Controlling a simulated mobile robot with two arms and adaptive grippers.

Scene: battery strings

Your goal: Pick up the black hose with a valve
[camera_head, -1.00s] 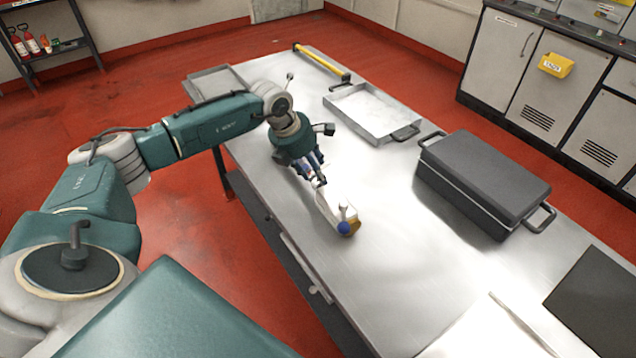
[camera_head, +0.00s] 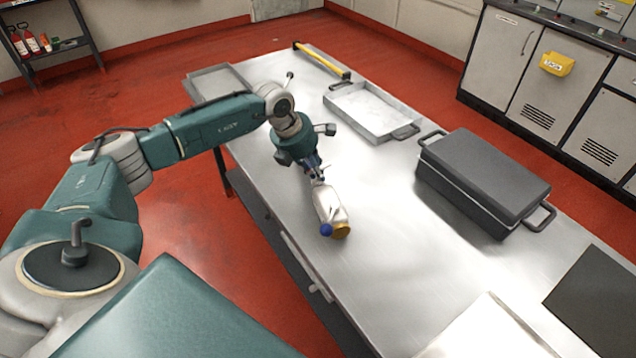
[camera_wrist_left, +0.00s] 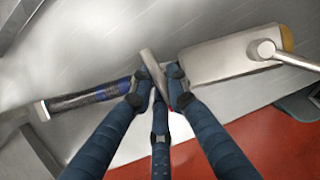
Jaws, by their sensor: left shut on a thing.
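The black hose (camera_wrist_left: 95,95) shows on the left of the left wrist view, with a blue band and a pale end. A pale metal body (camera_wrist_left: 232,58) with a valve lever (camera_wrist_left: 285,53) and a gold end lies to the right, roughly in line with the hose. Any gap above the table is unclear.
The metal table (camera_head: 390,235) is clear around the held piece. A shallow tray (camera_head: 372,112) and a yellow-handled tool (camera_head: 322,62) lie at the back. A dark grey case (camera_head: 485,180) stands to the right. A black mat (camera_head: 600,305) lies front right.

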